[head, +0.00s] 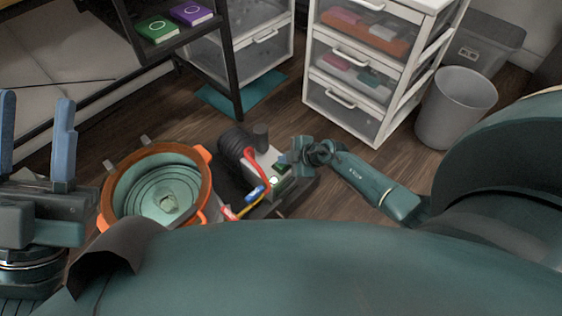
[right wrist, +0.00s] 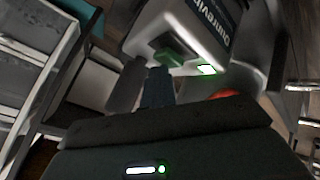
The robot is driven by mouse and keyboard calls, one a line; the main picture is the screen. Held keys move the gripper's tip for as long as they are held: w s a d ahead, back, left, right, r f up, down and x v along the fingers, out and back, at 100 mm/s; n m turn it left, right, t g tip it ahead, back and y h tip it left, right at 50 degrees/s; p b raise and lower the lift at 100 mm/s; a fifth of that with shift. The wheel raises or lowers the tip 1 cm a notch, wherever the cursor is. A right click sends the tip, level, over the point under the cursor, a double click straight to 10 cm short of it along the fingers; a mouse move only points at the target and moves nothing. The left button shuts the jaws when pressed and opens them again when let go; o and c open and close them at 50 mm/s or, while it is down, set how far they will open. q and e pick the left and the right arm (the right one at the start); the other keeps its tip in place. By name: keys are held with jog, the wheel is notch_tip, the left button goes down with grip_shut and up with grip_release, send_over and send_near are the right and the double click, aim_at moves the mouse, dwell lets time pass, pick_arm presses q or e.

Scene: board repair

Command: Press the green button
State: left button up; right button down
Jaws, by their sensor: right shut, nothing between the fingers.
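A small lit indicator (right wrist: 206,70) glows beside the button. My left gripper (head: 36,100) is open and empty at the far left, fingers upward.
An orange-rimmed round tub (head: 207,172) stands left of the machine. Red and yellow hoses and a black coil are on the machine. A white drawer unit (head: 345,95) and a grey bin (head: 455,105) stand behind. A dark shelf holds green and purple boxes (head: 158,28).

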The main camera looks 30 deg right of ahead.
jog(key=shift+r+p, duration=0.35)
jog(key=shift+p, duration=0.1)
pick_arm(q)
jog(key=shift+r, duration=0.6)
